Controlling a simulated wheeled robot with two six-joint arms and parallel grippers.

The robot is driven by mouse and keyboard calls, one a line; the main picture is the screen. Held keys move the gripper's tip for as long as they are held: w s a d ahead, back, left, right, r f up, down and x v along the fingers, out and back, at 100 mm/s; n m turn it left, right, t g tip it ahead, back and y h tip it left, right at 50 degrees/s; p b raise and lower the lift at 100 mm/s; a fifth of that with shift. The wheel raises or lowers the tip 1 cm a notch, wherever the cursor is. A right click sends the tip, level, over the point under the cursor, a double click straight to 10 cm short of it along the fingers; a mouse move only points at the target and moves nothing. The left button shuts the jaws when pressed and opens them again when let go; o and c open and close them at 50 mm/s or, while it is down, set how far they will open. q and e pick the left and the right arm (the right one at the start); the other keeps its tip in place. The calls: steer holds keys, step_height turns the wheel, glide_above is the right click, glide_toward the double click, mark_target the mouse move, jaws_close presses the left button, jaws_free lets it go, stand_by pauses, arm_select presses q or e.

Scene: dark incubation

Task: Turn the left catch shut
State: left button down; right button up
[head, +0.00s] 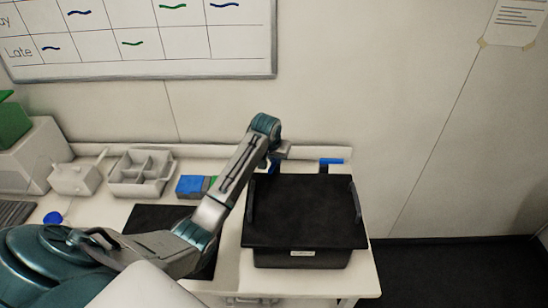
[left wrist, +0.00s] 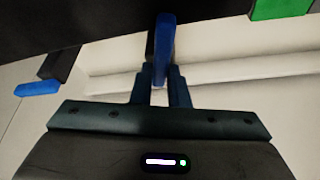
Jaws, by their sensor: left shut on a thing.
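A black box with a flat black lid (head: 305,211) stands on the right end of the bench. My left gripper (head: 274,164) is at the lid's back left corner, shut on the blue left catch. In the left wrist view the gripper's fingers (left wrist: 160,92) close around the lower end of the blue left catch (left wrist: 163,45), whose length points from the lid toward the gripper. The right catch (head: 331,161) is blue and sticks out sideways at the lid's back right; it also shows in the left wrist view (left wrist: 37,88). My right gripper is not in view.
Left of the box are a blue and green block (head: 193,186), a grey divided tray (head: 141,172) and a black mat (head: 152,217). A low ledge and the wall (head: 330,90) stand behind. Dark handles (head: 355,200) rise at the lid's sides.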

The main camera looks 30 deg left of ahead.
arm_select(q)
steer(key=shift+w+d+n+y, duration=0.15)
steer(key=shift+n+y, duration=0.35)
steer(key=shift+n, duration=1.5)
steer(key=c, duration=1.4)
jaws_free()
steer(key=shift+r, duration=0.15)
steer(key=shift+s+d+r+b, duration=0.15)
steer(key=shift+s+r+b, duration=0.05)
steer(key=shift+r+b, duration=0.1)
steer(key=b+v, duration=0.3)
steer(key=v, duration=0.7)
steer(key=shift+w, duration=0.25)
